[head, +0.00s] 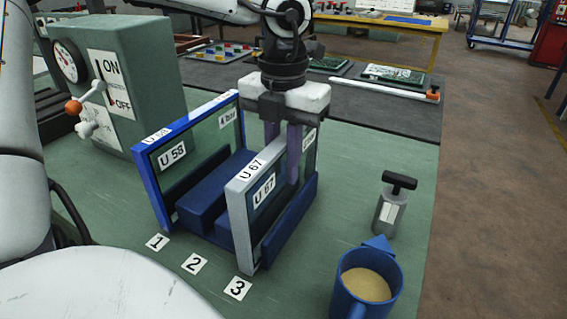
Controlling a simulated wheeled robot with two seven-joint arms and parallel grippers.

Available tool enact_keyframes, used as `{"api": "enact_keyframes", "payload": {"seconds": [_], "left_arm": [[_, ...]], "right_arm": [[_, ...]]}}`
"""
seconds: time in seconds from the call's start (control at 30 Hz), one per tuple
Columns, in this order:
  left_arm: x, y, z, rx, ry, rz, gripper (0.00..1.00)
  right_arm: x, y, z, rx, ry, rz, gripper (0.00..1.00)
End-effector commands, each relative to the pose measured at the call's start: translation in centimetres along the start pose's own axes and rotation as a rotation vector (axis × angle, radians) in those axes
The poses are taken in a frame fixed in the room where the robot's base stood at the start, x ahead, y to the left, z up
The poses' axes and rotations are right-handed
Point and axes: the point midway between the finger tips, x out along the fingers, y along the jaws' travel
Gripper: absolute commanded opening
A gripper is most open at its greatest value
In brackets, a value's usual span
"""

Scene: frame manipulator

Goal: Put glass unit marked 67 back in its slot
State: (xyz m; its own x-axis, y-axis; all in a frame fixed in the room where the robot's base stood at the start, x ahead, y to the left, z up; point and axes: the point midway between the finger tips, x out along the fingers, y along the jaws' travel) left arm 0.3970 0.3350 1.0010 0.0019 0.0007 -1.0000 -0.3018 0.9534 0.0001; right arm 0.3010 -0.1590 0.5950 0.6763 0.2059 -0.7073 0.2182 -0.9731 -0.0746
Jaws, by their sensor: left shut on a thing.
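The glass unit marked 67 (236,205) has a light grey frame with "U 67" labels. It stands upright in the blue rack (290,222), in line with the number 3 label (238,288). Its lower front corner is close to that label; I cannot tell whether its bottom edge is fully seated. My left gripper (282,158) points down and is shut on the unit's upper frame toward its far end, one finger on each side. The fingertips are partly hidden by the unit. My right gripper is not in view.
A blue-framed unit marked 58 (148,185) stands at label 1 (157,242). The position at label 2 (194,263) has no unit. A green switch box (120,70) stands at the left. A black-handled tool (390,210) and blue mug (345,295) stand at the right.

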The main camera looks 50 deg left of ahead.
Motion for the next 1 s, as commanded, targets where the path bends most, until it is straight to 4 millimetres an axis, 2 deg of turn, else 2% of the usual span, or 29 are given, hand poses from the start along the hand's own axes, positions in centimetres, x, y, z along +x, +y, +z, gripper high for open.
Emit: {"api": "enact_keyframes", "payload": {"seconds": [0.1,0.13,0.27,0.63,0.77,1.0], "left_arm": [[0.0,0.0,0.1,0.0,-0.002,-0.002,0.0],[0.1,0.0,0.1,-0.001,-0.002,-0.002,0.19],[0.1,0.0,0.0,-0.001,-0.001,-0.001,0.39],[0.2,0.0,-0.1,-0.001,0.004,0.0,0.39],[-1.9,0.0,0.1,-0.003,-0.003,-0.001,0.39],[-7.0,0.0,0.1,-0.002,-0.004,0.0,0.39]], "right_arm": [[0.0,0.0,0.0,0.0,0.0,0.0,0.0],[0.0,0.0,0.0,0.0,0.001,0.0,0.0],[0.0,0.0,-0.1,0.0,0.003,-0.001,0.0],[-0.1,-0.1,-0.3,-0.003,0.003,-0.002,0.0],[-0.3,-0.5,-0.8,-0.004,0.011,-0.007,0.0],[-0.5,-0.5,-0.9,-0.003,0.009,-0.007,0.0]]}}
